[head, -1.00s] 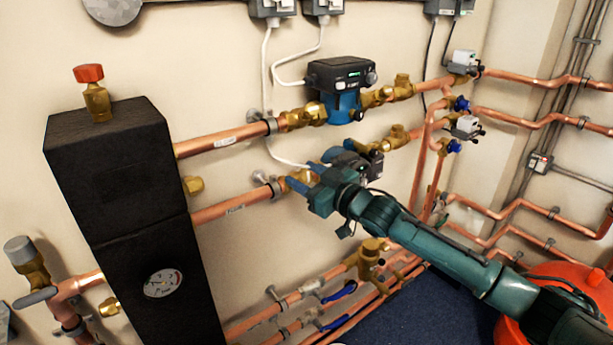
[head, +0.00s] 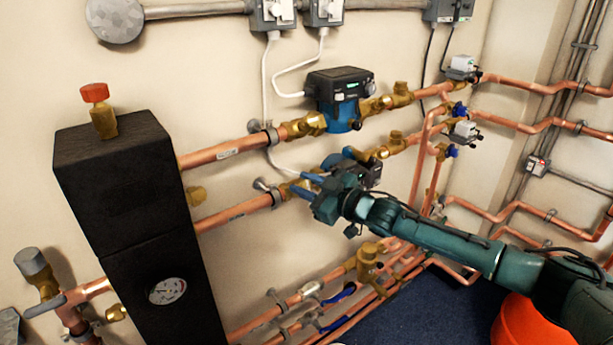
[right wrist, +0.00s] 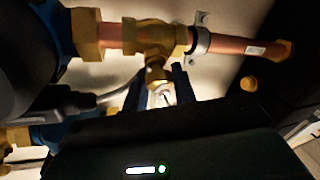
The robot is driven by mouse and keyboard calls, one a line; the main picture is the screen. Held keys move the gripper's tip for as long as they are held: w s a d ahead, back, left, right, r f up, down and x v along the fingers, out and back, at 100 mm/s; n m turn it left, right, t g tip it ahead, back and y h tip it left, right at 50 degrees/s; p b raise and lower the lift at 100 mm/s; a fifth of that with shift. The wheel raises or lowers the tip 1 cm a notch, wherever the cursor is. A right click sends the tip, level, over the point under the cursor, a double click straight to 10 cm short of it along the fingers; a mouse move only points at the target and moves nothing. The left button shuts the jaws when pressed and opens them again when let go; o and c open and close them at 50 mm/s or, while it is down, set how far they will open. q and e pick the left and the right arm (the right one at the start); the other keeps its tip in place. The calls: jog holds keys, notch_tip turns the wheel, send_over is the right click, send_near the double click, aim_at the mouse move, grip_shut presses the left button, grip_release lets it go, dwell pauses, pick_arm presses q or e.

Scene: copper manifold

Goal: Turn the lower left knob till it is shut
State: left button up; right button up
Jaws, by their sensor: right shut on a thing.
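The lower left knob belongs to the brass valve (right wrist: 155,38) on the lower copper pipe, left of the lower pump (head: 365,172). My right gripper (head: 307,186) is at this valve in the head view, its blue fingers reaching left and hiding most of the knob. In the right wrist view, the dark fingers (right wrist: 159,88) stand on both sides of a pale knob (right wrist: 161,96) below the valve's brass stem, and the gripper is shut on it. The knob's exact angle is too shadowed to tell. My left gripper is not in view.
A tall black box (head: 125,200) with a gauge (head: 167,291) stands left of the valve. The upper pump (head: 338,98) and its pipe run above my gripper. More copper pipes and brass valves (head: 367,262) lie below. A red-orange vessel (head: 522,325) stands at lower right.

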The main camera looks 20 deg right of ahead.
jog(key=shift+r+n+g+y+p, duration=0.3)
jog(key=shift+n+g+p, duration=0.1)
jog(key=shift+n+p, duration=0.5)
jog(key=shift+f+n, duration=0.15)
jog(key=shift+n, duration=0.25)
jog(key=shift+f+g+y, duration=0.15)
jog(key=shift+g+y, duration=0.15)
jog(key=shift+g, duration=0.1)
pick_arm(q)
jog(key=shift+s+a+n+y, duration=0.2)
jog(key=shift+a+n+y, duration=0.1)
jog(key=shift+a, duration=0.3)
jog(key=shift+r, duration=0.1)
pick_arm(e)
jog(key=o, duration=1)
pick_arm(q)
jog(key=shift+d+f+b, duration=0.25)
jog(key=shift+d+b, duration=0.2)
jog(key=shift+b, duration=0.45)
pick_arm(e)
jog(key=v, duration=1.3)
